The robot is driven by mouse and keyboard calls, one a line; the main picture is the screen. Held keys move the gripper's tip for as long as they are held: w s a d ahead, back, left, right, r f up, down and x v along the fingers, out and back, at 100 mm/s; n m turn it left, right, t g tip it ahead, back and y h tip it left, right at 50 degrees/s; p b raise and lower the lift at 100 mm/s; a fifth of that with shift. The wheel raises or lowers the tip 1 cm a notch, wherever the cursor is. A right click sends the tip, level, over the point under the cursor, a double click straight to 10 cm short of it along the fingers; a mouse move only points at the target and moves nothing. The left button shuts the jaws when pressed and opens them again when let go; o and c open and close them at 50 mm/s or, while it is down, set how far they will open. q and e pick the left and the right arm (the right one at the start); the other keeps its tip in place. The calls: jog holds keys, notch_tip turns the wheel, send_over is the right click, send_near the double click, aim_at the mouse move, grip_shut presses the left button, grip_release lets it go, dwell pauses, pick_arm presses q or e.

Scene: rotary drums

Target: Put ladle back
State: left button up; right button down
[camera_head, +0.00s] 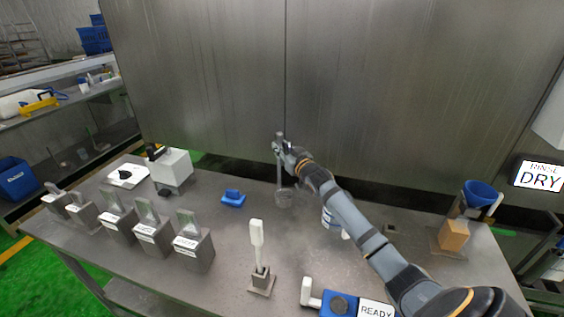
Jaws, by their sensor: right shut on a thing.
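My right gripper (287,155) is shut on the upper handle of a grey metal ladle (284,197). The ladle hangs nearly upright, with its cup down near the back middle of the steel table (225,265). I cannot tell whether the cup touches the table. Several steel holders (202,250) with labels stand in a row at the left front, with flat metal pieces rising from them. I cannot tell which holder belongs to the ladle. My left gripper is not in view.
A blue block (233,198) lies left of the ladle. A white-handled tool (257,240) stands upright in front. A white container (328,218) is partly hidden by my right arm.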

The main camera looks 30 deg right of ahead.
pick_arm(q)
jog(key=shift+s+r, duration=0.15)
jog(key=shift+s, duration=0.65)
pick_arm(e)
notch_tip(320, 180, down, 4)
jog(key=shift+r, duration=0.15)
jog(key=c, duration=1.6)
grip_release()
jog(key=o, duration=0.5)
jog(key=shift+c, duration=0.2)
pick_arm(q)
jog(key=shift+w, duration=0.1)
